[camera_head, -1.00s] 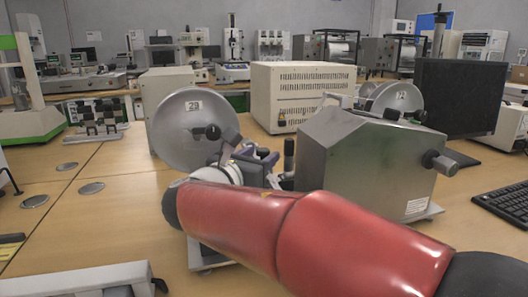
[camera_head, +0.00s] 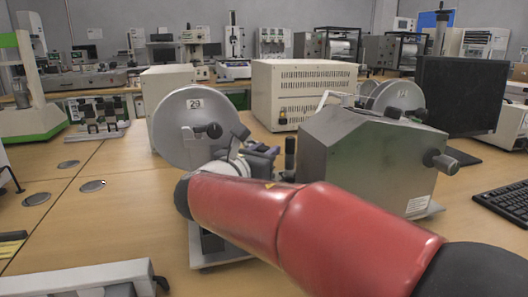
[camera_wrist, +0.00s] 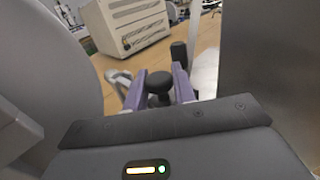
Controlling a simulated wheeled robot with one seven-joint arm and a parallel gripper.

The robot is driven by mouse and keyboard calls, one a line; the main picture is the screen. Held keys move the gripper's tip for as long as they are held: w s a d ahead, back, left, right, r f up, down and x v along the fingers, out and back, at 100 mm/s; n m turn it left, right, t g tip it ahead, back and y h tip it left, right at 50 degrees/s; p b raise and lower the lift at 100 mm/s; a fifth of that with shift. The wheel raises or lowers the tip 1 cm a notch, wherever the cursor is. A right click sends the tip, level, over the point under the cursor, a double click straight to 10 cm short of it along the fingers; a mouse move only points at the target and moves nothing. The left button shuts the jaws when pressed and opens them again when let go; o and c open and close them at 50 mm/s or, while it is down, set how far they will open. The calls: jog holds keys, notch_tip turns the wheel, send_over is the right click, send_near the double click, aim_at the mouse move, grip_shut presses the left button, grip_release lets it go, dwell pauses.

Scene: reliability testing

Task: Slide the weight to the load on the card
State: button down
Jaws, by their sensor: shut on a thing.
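My gripper (camera_head: 262,155) reaches between a grey disc (camera_head: 183,125) marked 29 and a grey metal housing (camera_head: 372,155). In the wrist view, the purple fingers of my gripper (camera_wrist: 159,84) are shut on a black round knob (camera_wrist: 159,90). The knob's lower part and what it joins are hidden by my wrist. The disc carries another black knob (camera_head: 214,131) near its right edge. I cannot make out the sliding weight or a readable load card for certain. A small white label (camera_head: 418,205) is on the housing, its text too small to read.
A black upright handle (camera_head: 290,155) stands just beyond my gripper, and also shows in the wrist view (camera_wrist: 178,54). A vented beige cabinet (camera_head: 303,85) is behind. A keyboard (camera_head: 505,206) lies right. The left tabletop (camera_head: 115,165) is mostly clear.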

jog(key=s+d, duration=0.1)
jog(key=s, duration=0.5)
jog(key=s+d+b, duration=0.1)
jog(key=s, duration=0.2)
jog(key=shift+s+d+f, duration=0.15)
jog(key=shift+d, duration=0.2)
jog(key=c, duration=1.2)
grip_release()
jog(key=shift+s, duration=0.1)
jog(key=shift+o, duration=0.2)
jog(key=v, duration=0.8)
